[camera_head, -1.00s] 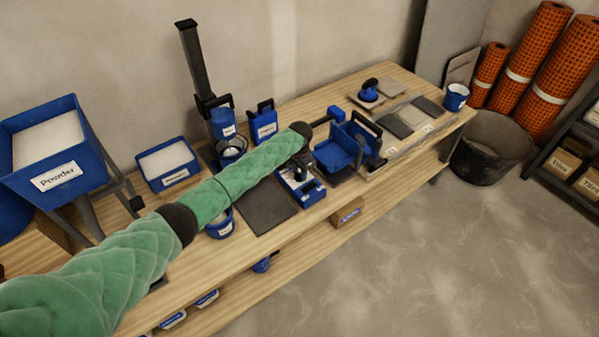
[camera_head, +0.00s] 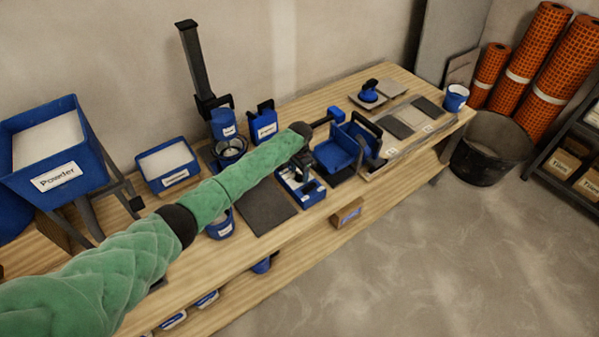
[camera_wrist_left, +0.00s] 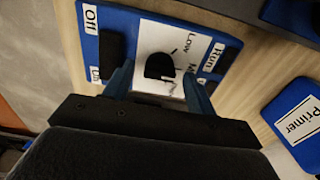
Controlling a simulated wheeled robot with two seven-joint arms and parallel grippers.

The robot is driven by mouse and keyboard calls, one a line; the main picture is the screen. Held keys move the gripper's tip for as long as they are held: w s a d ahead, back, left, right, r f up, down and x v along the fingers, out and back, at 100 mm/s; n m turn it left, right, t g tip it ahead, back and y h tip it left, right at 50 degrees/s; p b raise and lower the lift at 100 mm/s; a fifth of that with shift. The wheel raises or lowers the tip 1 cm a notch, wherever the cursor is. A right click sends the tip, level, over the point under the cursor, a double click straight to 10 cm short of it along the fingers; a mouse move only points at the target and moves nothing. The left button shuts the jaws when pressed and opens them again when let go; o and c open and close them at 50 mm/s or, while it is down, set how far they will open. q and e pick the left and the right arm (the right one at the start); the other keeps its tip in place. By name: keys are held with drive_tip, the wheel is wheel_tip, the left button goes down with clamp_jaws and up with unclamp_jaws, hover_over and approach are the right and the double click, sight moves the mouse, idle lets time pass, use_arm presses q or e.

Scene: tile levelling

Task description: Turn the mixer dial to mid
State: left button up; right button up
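The mixer's control panel is a blue plate (camera_wrist_left: 116,20) with a white face, seen close in the left wrist view. A black dial (camera_wrist_left: 158,66) sits on the white face, with a pointer line and the words "Low" and a partly hidden "Mi…" beside it. My left gripper (camera_wrist_left: 160,80) is open, with one blue finger on each side of the dial; I cannot tell whether they touch it. In the head view my left gripper (camera_head: 303,160) is over a blue box (camera_head: 312,195) near the table's front edge. My right gripper is out of view.
Labels "Off" and "Run" and a black switch (camera_wrist_left: 112,50) are on the panel. A blue "Primer" container (camera_wrist_left: 300,122) is close by. A dark mat (camera_head: 266,206) lies left of the box, and a blue holder (camera_head: 338,148) stands to its right. The mixer stand (camera_head: 196,65) rises behind.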

sight(300, 174)
use_arm(q)
drive_tip(key=shift+r, duration=0.25)
wheel_tip(300, 174, up, 7)
drive_tip(key=shift+r+b, duration=0.15)
drive_tip(key=shift+b, duration=1)
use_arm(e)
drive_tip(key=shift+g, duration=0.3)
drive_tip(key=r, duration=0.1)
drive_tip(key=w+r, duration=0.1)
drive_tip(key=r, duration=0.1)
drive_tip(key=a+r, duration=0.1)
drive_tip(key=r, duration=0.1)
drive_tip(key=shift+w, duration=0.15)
